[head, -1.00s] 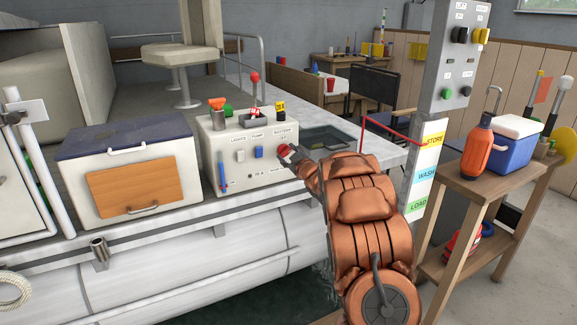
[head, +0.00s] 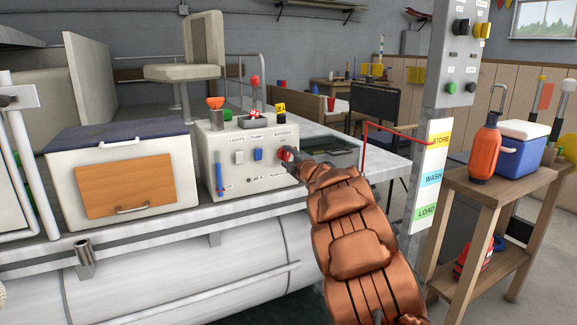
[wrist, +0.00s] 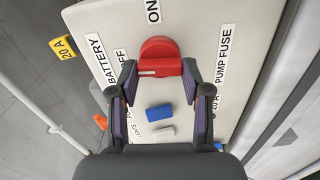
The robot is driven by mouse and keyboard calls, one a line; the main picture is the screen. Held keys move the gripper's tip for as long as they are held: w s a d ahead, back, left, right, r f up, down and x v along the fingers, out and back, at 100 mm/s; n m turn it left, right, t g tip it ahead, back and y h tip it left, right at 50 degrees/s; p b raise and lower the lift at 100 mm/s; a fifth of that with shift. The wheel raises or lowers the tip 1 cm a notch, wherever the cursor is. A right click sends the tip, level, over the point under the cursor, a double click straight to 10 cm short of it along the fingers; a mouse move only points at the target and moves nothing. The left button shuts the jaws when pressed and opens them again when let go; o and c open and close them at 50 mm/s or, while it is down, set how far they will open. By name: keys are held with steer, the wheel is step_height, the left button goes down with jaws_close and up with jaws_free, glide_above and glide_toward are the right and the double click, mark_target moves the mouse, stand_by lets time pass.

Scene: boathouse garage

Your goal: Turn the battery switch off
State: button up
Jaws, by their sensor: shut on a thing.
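The red battery switch (wrist: 160,54) is a round knob with a raised bar on the white console (wrist: 100,38). In the wrist view, the OFF label (wrist: 123,60) is left of it and the ON label (wrist: 153,11) above it. A white mark on the bar's left part lies on the OFF label's side. My gripper (wrist: 160,72) is shut on the bar, one finger at each end. In the head view the switch (head: 286,154) is partly hidden by my gripper (head: 296,163) at the console's right side.
A blue rocker (wrist: 159,112) and a white rocker (wrist: 160,132) sit close by the fingers.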

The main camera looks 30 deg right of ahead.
steer(key=shift+n+b, duration=0.45)
steer(key=shift+n, duration=0.25)
steer(key=o, duration=1.2)
steer(key=shift+c, duration=0.2)
steer(key=shift+s, duration=0.1)
steer(key=s+a, duration=0.1)
steer(key=s, duration=1)
steer(key=shift+s, duration=0.4)
